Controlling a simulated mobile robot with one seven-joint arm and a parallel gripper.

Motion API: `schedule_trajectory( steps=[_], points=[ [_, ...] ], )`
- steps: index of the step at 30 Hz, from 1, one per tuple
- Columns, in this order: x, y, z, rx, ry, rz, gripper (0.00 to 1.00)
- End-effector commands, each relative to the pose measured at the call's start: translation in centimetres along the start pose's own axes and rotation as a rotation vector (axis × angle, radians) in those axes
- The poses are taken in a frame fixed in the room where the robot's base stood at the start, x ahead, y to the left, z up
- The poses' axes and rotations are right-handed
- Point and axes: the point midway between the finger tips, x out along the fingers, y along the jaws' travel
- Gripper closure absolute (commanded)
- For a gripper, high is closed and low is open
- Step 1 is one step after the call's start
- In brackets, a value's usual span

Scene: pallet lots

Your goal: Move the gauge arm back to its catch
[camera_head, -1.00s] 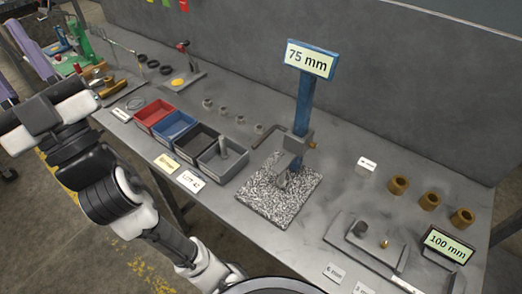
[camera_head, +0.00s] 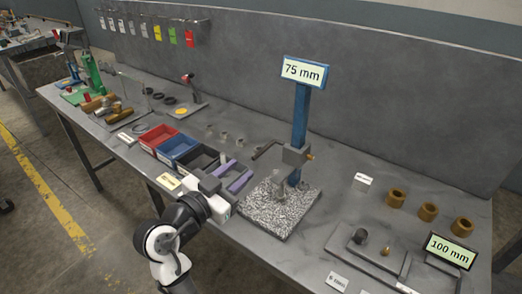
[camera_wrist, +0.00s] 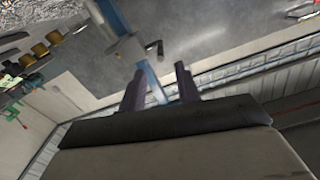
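The gauge stand (camera_head: 299,118) is a blue column with a "75 mm" sign (camera_head: 304,71), behind a speckled square plate (camera_head: 262,217). Its gauge arm (camera_head: 267,149) is a thin grey bar reaching left from a grey block (camera_head: 296,156) on the column. A brass knob (camera_head: 310,156) sits on the block's right side; I cannot tell which part is the catch. My gripper (camera_head: 243,171) has purple fingers and is open and empty, left of the plate and apart from the arm. In the wrist view, a dark bar end (camera_wrist: 154,48) shows beyond the open fingers (camera_wrist: 160,82).
Red (camera_head: 157,137), blue (camera_head: 177,148) and black (camera_head: 197,158) bins stand left of my gripper. Small grey cylinders stand behind them. At right are several brass rings (camera_head: 428,211), a "100 mm" sign (camera_head: 452,251) and a low tray.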

Motion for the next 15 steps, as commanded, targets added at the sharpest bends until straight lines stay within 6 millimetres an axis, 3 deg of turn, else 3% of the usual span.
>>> schedule_trajectory(
  steps=[9, 15],
  points=[
    [6.8, -0.1, -0.3, 0.0, 0.0, 0.001, 0.67],
    [9.3, -0.1, -0.2, 0.0, 0.0, -0.003, 0.67]
  ],
)
